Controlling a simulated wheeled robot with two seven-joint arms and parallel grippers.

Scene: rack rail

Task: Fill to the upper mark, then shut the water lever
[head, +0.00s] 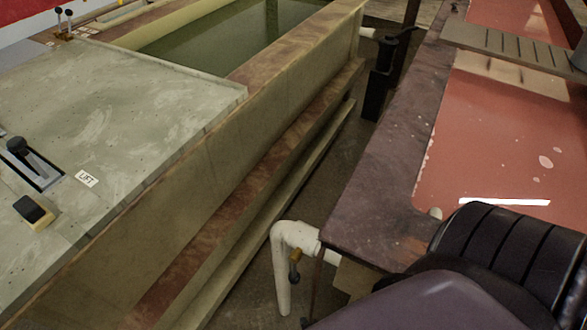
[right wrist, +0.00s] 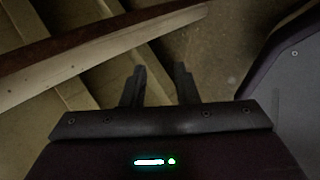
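A long tank holds murky green water (head: 225,38) at the top of the head view. I cannot make out any level mark on it. Two small levers (head: 64,22), one with a dark knob, stand at the top left beside small labels too small to read. A black-knobbed lever (head: 30,160) sits in a slot beside a "LIFT" label. I cannot tell which one is the water lever. My right gripper (right wrist: 160,84) is open and empty in the right wrist view, fingers apart. My left gripper is out of view.
A grey-green panel (head: 110,110) fills the left, with a black and yellow block (head: 35,210) on it. A red-bottomed basin (head: 500,140) with a dark rim lies at right, a slatted board (head: 510,45) across it. A narrow floor gap (head: 330,165) runs between tank and basin.

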